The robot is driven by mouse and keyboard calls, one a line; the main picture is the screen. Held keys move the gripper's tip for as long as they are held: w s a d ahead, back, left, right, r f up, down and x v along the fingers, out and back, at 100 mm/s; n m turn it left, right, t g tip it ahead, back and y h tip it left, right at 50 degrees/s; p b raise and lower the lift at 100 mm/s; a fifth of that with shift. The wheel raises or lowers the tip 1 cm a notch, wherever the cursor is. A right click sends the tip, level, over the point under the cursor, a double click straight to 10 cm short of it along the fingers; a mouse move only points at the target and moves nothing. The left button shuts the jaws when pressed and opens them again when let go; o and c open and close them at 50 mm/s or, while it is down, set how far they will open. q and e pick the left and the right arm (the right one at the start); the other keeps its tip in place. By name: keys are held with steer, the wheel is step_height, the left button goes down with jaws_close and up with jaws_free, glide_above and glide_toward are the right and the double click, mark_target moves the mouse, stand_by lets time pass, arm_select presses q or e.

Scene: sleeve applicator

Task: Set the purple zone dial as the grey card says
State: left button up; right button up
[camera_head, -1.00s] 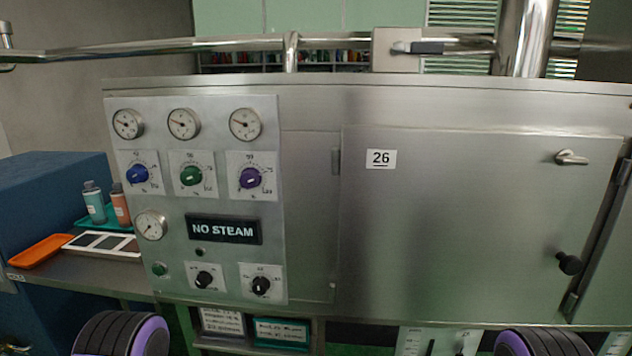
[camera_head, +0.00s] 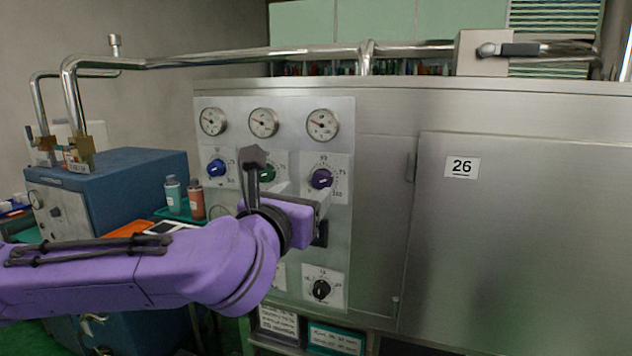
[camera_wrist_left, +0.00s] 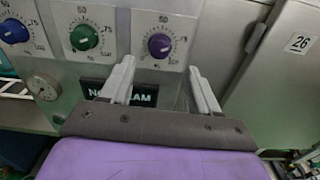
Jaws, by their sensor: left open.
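The purple zone dial (camera_head: 321,179) is the right one of three coloured dials on the steel panel. It also shows in the left wrist view (camera_wrist_left: 160,45), just beyond my fingertips. Its white mark is too small to read exactly. My left gripper (camera_wrist_left: 162,72) is open and empty, its two fingers pointing at the panel just below the dial, apart from it. In the head view my left gripper (camera_head: 318,205) is just below the dial. My right gripper is not in view.
A blue dial (camera_head: 216,168) and a green dial (camera_head: 266,174) sit left of the purple one, the green partly hidden by my wrist. Gauges (camera_head: 322,124) line the top. A black knob (camera_head: 321,289) is below.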

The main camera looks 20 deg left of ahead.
mark_target(320, 182)
arm_select(q)
steer(key=w+p, duration=0.1)
steer(key=w, duration=0.5)
steer(key=shift+w+d, duration=0.1)
steer(key=shift+w, duration=0.4)
steer(key=shift+c, duration=0.2)
steer(key=c, duration=1)
steer(key=shift+f, duration=0.1)
